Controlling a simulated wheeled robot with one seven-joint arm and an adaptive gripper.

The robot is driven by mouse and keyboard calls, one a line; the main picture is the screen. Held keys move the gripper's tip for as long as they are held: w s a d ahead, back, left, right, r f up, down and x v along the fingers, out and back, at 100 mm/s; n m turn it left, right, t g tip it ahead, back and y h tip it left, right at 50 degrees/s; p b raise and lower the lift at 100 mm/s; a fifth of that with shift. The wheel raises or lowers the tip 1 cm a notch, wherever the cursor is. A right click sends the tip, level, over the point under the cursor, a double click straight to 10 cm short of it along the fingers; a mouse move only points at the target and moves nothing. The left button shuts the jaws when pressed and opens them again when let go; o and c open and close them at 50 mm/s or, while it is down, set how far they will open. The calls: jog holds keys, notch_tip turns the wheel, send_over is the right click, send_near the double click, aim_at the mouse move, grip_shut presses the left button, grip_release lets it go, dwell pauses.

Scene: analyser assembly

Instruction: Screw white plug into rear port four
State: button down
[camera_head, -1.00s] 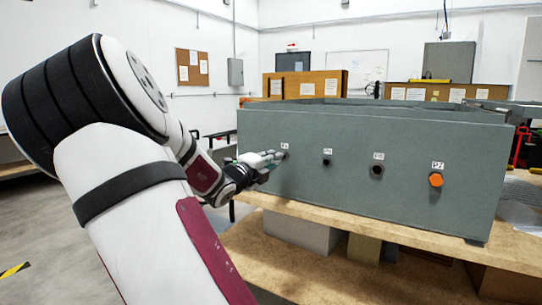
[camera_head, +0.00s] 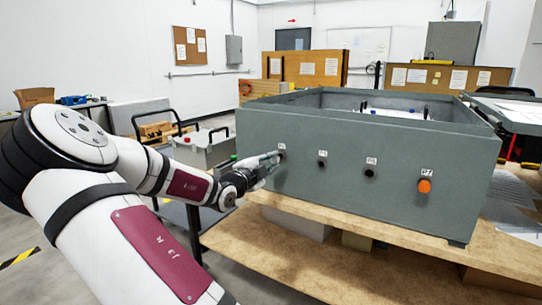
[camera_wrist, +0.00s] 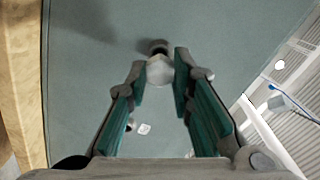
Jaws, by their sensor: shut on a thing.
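The grey-green box (camera_head: 330,185) stands on a wooden bench, with a row of ports along the side facing me. The leftmost port (camera_head: 281,155) is right at my fingertips; its label is too small to read surely. My gripper (camera_head: 272,161) is shut on the white plug (camera_wrist: 160,70), which shows between the teal finger pads in the wrist view. The plug points at the dark round port (camera_wrist: 157,46) and overlaps its near edge there. I cannot tell how deep it sits. In the head view the plug is hidden by the fingers.
Two open dark ports (camera_head: 370,172) lie right of the leftmost one, then an orange plug (camera_head: 424,186) in the rightmost port. The wooden bench top (camera_head: 300,235) runs below the box. A grey cart (camera_head: 205,150) stands behind my arm.

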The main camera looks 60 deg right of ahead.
jog(key=shift+d+r+n+p, duration=0.1)
jog(key=shift+r+n+p, duration=0.05)
jog(key=shift+n+p, duration=1)
jog(key=n+p, duration=0.2)
jog(key=n, duration=0.2)
jog(key=shift+d, duration=0.15)
jog(key=n, duration=0.7)
jog(key=shift+d+p, duration=0.2)
jog(key=shift+p, duration=0.2)
jog(key=shift+f+b, duration=0.2)
jog(key=shift+b, duration=0.3)
jog(key=shift+w+d+b, duration=0.1)
jog(key=shift+d+b, duration=0.2)
jog(key=shift+d, duration=0.45)
dwell(0.5)
